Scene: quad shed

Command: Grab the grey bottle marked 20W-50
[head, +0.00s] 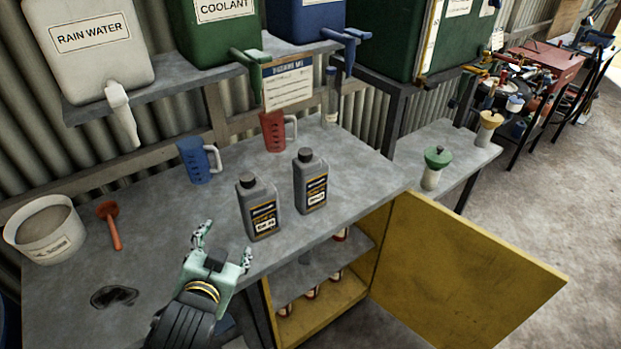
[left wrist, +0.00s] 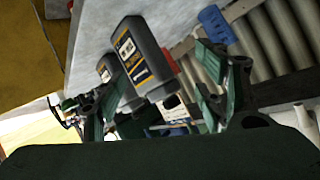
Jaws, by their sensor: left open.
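Two grey bottles with black caps and dark labels stand upright side by side on the grey bench. The left bottle (head: 258,208) is nearer the bench's front edge; the right bottle (head: 311,182) is just behind and to its right. Their label print is too small to read surely, so I cannot tell which says 20W-50. My left gripper (head: 226,246) is open and empty, just left of and in front of the left bottle, apart from it. In the left wrist view, the nearer bottle (left wrist: 143,62) shows between the open fingers, the other partly hidden behind it. My right gripper is not in view.
A blue jug (head: 196,162) and a red jug (head: 273,131) stand behind the bottles. A white bucket (head: 42,230) and a red-orange scoop (head: 112,226) are at left. An open yellow cabinet door (head: 455,275) juts out at right. Bare bench lies left of the bottles.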

